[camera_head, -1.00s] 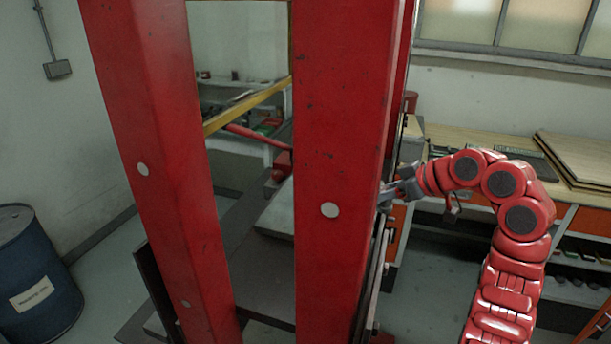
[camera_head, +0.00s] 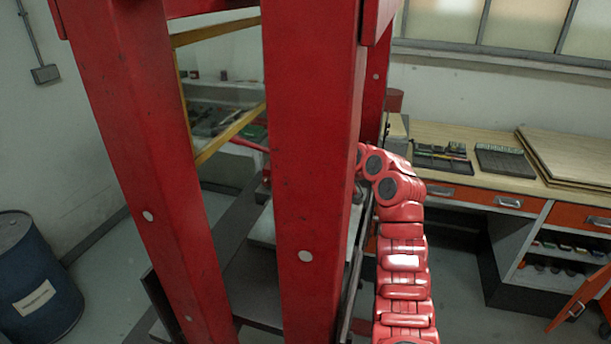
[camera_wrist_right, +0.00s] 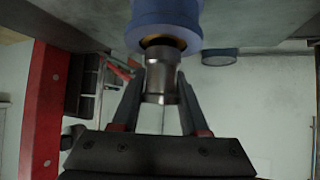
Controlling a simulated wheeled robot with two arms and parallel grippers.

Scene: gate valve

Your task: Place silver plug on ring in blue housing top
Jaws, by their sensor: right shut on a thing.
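In the right wrist view the blue housing (camera_wrist_right: 164,22) is at the top centre, with a brass-coloured ring (camera_wrist_right: 163,41) in its open end. The silver plug (camera_wrist_right: 160,80) stands in line with the ring, its end right at the opening. I cannot tell whether they touch. My right gripper (camera_wrist_right: 160,92) is shut on the plug, one finger on each side. In the head view my right arm reaches behind the red post, which hides the gripper, plug and housing. My left gripper is in neither current view.
A tall red frame (camera_head: 312,160) with thick posts stands directly in front. A workbench (camera_head: 460,165) with black trays and boards is behind at the right, an orange door (camera_head: 583,300) open below it. A blue barrel (camera_head: 38,285) stands at left.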

